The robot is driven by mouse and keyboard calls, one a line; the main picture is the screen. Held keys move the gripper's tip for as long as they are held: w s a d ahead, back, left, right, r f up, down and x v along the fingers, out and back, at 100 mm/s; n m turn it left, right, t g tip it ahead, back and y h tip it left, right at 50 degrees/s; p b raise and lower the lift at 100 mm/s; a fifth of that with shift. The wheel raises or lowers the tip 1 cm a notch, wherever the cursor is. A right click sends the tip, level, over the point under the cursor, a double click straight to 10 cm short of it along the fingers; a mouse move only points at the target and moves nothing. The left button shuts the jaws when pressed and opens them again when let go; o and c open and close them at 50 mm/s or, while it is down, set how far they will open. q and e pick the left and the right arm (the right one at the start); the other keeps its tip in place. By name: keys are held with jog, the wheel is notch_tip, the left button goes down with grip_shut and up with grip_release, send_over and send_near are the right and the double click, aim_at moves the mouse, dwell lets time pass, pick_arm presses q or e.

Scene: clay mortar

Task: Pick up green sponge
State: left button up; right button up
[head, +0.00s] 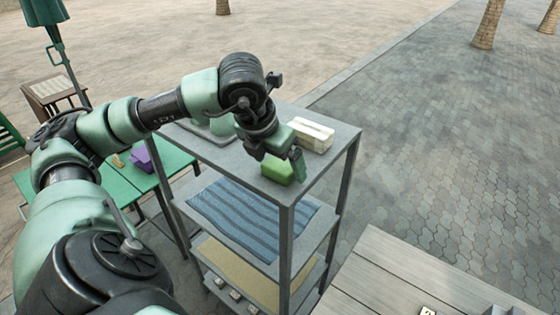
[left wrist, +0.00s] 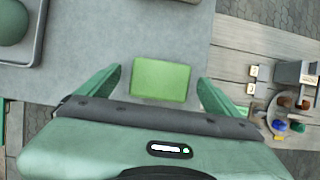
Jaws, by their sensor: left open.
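The green sponge (head: 276,169) lies on the top shelf of a grey shelf unit (head: 335,140), near its front corner. In the left wrist view the sponge (left wrist: 160,80) shows as a bright green block between the two fingers. My left gripper (head: 298,165) is right at the sponge in the head view, with a finger beside it. In the left wrist view my left gripper (left wrist: 158,85) is open, its green fingers apart on either side of the sponge with gaps. The sponge's near edge is close to the gripper body. My right gripper is not in view.
A white block (head: 311,135) lies behind the sponge on the top shelf. A grey tray (left wrist: 40,45) with a round green thing stands at the shelf's other end. A blue striped cloth (head: 245,212) covers the middle shelf. A wooden table (head: 385,280) stands at the right.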

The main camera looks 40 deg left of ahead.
aim_at(279, 166)
pick_arm(q)
jog(key=c, duration=1.4)
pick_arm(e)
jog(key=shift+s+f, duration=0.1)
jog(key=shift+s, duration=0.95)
pick_arm(q)
jog(key=shift+r, duration=0.15)
